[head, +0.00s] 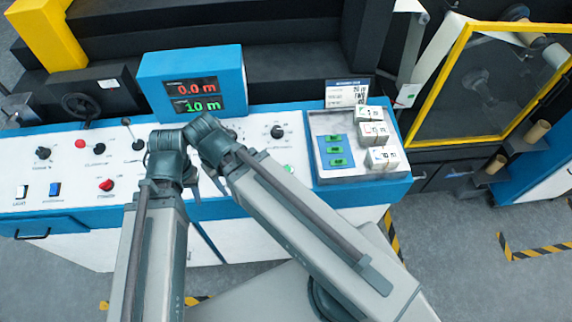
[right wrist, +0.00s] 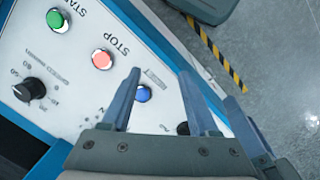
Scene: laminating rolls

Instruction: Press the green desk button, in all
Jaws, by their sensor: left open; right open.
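The green button (right wrist: 57,20), labelled START, is at the upper left of the right wrist view. In the head view a green button (head: 289,168) shows on the white desk panel, just beside my right arm. My right gripper (right wrist: 160,73) is open and empty. Its fingers are over the panel near the blue button, apart from the green one. My left gripper (head: 191,178) is in the middle of the head view, largely hidden by the arm links. It is open, and I see nothing in it.
The display (head: 193,88) reads 0.0 m in red and 10 m in green. A tray (head: 365,181) with white blocks stands right. My arms meet over the desk.

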